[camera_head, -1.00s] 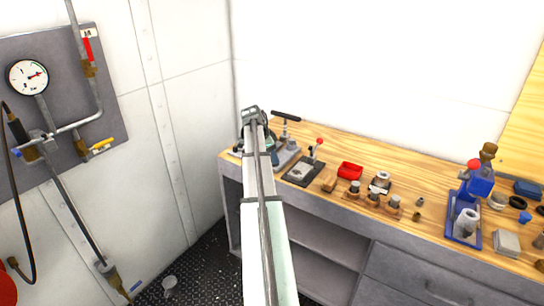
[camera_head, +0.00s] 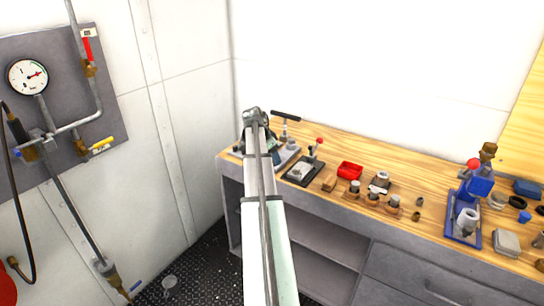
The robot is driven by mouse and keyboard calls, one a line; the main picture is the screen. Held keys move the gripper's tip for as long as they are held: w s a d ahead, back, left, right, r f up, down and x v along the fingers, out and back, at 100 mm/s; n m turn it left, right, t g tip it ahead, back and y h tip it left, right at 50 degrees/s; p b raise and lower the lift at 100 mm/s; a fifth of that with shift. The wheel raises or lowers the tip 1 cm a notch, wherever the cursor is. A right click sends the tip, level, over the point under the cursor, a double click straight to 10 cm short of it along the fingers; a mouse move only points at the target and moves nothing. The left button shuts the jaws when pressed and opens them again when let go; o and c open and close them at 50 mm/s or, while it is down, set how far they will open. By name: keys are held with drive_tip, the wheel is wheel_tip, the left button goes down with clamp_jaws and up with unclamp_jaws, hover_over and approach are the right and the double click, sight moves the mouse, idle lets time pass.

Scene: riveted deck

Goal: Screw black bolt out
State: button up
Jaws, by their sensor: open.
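I cannot make out a black bolt for certain in the head view. My arm reaches away from the camera to the left end of the wooden bench, and its far end covers part of a grey fixture there. My gripper is hidden behind the arm, so its fingers do not show. Beside the arm's end stands a post with a black crossbar handle (camera_head: 286,116). Just right of it is a dark fixture plate (camera_head: 302,171) with a red-knobbed lever (camera_head: 319,142). Small dark parts on that plate are too small to identify.
A red tray (camera_head: 349,171), a wooden block with several metal pieces (camera_head: 373,203) and a round metal part (camera_head: 381,180) lie farther right. A blue press (camera_head: 470,205) stands near the right end. A white wall is behind the bench.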

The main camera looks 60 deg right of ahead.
drive_tip(key=v, duration=1.3)
drive_tip(key=shift+r, duration=0.45)
drive_tip(key=shift+a, duration=0.1)
